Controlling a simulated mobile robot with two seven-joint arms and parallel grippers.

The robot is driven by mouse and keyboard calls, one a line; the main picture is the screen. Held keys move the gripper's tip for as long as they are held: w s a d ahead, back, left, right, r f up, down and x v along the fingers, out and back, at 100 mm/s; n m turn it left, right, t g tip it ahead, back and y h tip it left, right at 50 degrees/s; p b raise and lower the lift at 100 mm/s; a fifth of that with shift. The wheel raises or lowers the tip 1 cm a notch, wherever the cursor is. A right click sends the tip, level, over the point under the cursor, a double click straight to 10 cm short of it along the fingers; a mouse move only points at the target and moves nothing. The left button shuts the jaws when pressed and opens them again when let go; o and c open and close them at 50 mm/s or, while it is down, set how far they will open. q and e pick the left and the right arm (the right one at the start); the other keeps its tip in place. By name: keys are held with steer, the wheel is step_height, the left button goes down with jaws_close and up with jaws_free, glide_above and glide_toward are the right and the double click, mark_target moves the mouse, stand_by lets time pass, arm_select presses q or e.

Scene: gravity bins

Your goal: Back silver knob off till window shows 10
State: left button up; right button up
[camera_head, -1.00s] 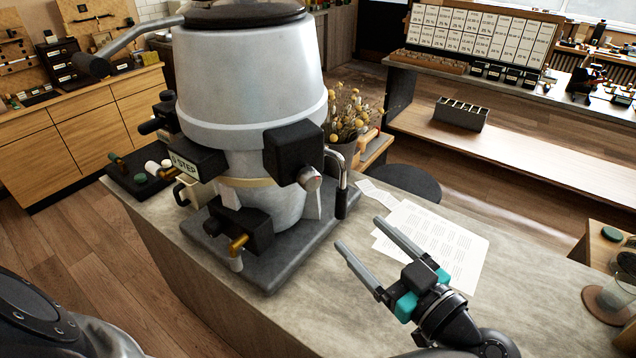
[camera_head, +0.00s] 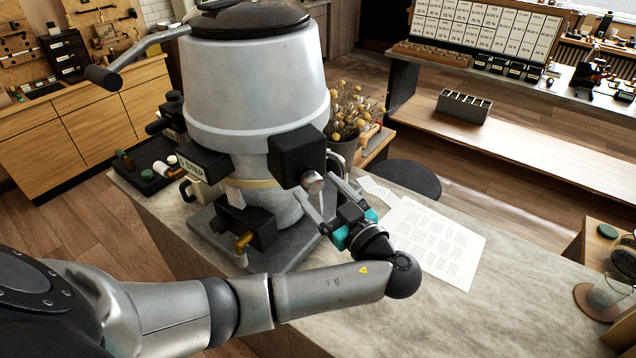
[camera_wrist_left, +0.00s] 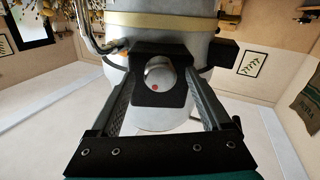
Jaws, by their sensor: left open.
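The silver knob (camera_head: 312,182) sits on the front of a black box (camera_head: 297,154) on the large grey machine. In the left wrist view the round knob (camera_wrist_left: 160,75) has a red dot low on its face. My left gripper (camera_head: 316,190) is open in front of the knob. In the left wrist view its two fingers (camera_wrist_left: 158,72) stand on either side of the knob with gaps, not closed on it. A label plate reading "STEP" (camera_head: 194,168) is on the machine's left; its first character is unclear. I cannot read a number in any window. My right gripper is out of view.
A black block with a brass-coloured handle (camera_head: 244,242) juts out low on the machine. Printed sheets (camera_head: 435,240) lie on the counter (camera_head: 430,310). A dried-flower pot (camera_head: 348,148) stands behind.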

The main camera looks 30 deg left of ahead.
arm_select(q)
steer(key=shift+w+a, duration=0.2)
steer(key=shift+a, duration=0.2)
jaws_close()
stand_by(0.4)
